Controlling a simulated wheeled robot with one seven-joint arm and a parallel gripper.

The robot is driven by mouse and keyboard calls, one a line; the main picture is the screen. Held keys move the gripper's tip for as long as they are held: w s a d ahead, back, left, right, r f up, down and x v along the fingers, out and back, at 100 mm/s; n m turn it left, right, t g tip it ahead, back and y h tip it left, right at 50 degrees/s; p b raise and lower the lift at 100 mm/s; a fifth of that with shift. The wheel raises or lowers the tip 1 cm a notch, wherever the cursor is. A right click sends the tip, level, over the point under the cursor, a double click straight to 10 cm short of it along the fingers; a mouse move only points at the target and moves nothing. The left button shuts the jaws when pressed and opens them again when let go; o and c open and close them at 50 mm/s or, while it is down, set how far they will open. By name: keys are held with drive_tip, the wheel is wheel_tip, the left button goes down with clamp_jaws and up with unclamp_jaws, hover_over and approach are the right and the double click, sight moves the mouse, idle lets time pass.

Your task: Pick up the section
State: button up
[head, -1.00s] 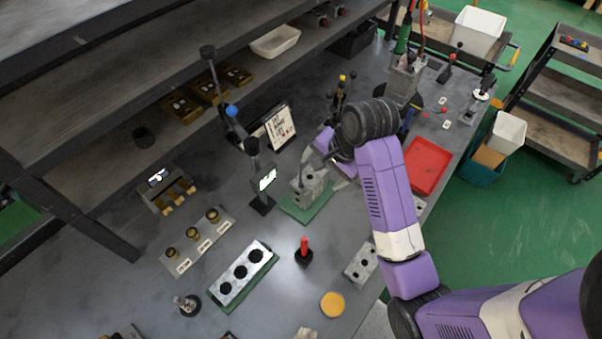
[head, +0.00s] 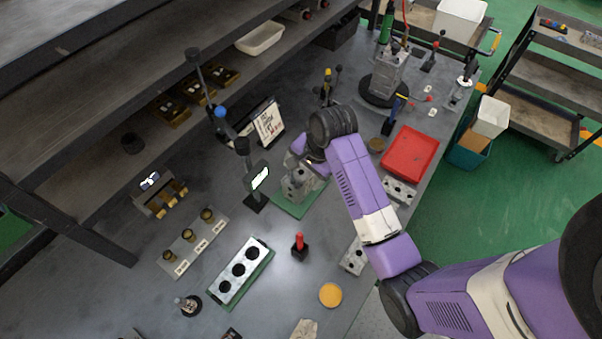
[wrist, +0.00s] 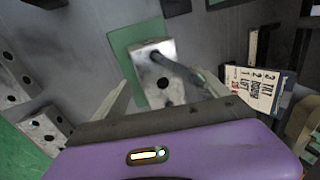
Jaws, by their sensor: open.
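A grey metal valve section (head: 296,184) stands on a small green mat (head: 291,208) in the middle of the bench. In the head view my wrist covers part of the gripper and the section's far side.
A small screen on a stand (head: 259,178) is close left of the section. A lettered sign (head: 269,122) stands behind it. A red tray (head: 410,153) and a drilled grey block (head: 398,191) lie right of my arm. A red-topped peg (head: 299,246) stands in front.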

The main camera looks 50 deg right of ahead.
clamp_jaws()
idle(0.3)
drive_tip(key=shift+r, duration=0.1)
